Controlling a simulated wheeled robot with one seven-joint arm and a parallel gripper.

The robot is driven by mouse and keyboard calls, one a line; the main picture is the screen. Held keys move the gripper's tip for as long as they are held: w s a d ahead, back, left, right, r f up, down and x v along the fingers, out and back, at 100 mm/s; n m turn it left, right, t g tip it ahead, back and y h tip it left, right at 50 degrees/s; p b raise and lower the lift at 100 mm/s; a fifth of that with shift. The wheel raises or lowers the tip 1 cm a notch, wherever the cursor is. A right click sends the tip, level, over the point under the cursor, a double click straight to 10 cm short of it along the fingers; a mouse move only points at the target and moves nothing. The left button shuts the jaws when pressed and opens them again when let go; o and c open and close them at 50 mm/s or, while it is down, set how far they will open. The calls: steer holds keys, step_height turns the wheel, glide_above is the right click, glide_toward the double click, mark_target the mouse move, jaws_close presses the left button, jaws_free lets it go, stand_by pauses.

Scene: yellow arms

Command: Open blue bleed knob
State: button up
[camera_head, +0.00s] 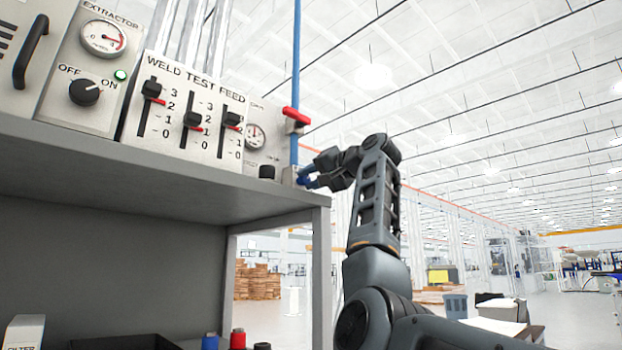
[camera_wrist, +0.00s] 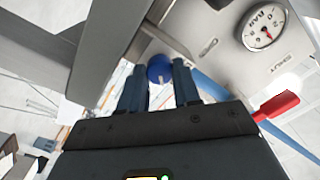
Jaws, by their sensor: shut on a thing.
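The blue bleed knob (camera_wrist: 160,68) is a small round knob with a pale line on its face. It sits between the two fingers of my gripper (camera_wrist: 159,84) in the wrist view. In the head view, my gripper (camera_head: 308,178) reaches in from the right at the panel's right end, below the red valve handle. It is shut on the knob. Only a bit of blue shows there, and the fingers hide most of the knob.
A red valve handle (camera_head: 296,116) crosses the vertical blue pipe (camera_head: 295,55) just above my gripper. A pressure gauge (camera_head: 256,136) and a black knob (camera_head: 266,172) are to the left. The shelf (camera_head: 150,165) runs below the panels. Open room lies to the right.

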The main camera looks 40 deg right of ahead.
stand_by(0.5)
steer(key=o, duration=1.1)
steer(key=shift+c, duration=0.2)
steer(key=s+b, duration=0.3)
steer(key=s, duration=0.5)
steer(key=shift+d, duration=0.15)
